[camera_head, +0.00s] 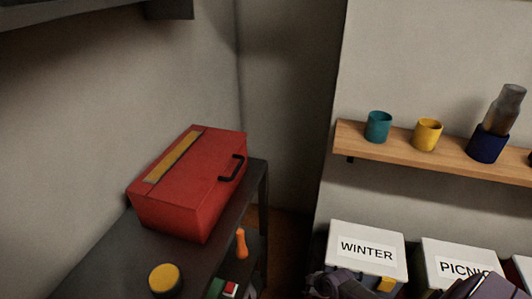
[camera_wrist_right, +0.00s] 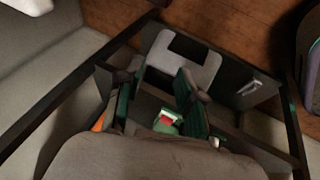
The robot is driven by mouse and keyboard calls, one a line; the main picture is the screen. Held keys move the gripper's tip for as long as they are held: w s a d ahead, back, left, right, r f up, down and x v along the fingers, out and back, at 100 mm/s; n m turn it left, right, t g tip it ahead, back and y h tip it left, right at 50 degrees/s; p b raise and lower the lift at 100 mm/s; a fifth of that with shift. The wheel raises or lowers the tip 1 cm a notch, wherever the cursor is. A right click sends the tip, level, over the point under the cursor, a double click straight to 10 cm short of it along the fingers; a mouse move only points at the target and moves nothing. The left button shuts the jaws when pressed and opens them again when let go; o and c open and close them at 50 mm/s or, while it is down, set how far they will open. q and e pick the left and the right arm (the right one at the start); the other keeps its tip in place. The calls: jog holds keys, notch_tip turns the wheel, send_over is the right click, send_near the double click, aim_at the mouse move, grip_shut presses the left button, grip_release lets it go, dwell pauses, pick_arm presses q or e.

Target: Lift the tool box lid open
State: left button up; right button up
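A red tool box (camera_head: 190,185) sits on a dark shelf unit at left centre in the head view. Its lid looks shut, with a yellow strip along the top and a black handle (camera_head: 231,168) on its right side. My right gripper (camera_head: 325,284) is at the bottom of the head view, low and to the right of the tool box, well apart from it. In the right wrist view its two fingers (camera_wrist_right: 157,100) stand apart with nothing held between them. My left gripper is not in view.
The dark shelf unit (camera_head: 110,262) carries a yellow-topped round item (camera_head: 164,280); an orange-handled tool (camera_head: 241,243) is below. White bins (camera_head: 366,244) stand at right, under a wooden shelf (camera_head: 440,160) with a teal cup (camera_head: 378,127), a yellow cup (camera_head: 427,134) and a blue pot (camera_head: 487,145).

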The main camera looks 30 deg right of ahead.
jog(key=w+d+r+n+t+y+p, duration=0.1)
jog(key=w+r+n, duration=0.1)
jog(key=w+r, duration=0.45)
jog(key=w+d+r+n+t+y, duration=0.15)
jog(key=w+r, duration=0.25)
jog(key=r, duration=0.6)
jog(key=n+y+p, duration=0.3)
jog(key=n+y, duration=0.2)
jog(key=n, duration=1)
send_near(239, 168)
jog(key=shift+m+t, duration=0.25)
jog(key=p+x, duration=0.1)
jog(key=x, duration=0.4)
jog(key=shift+w+a+f, duration=0.1)
jog(key=shift+a+f, duration=0.1)
jog(key=shift+f, duration=0.1)
jog(key=shift+b+x, duration=1.9)
jog(key=shift+x, duration=0.7)
jog(key=shift+f, duration=0.1)
grip_shut()
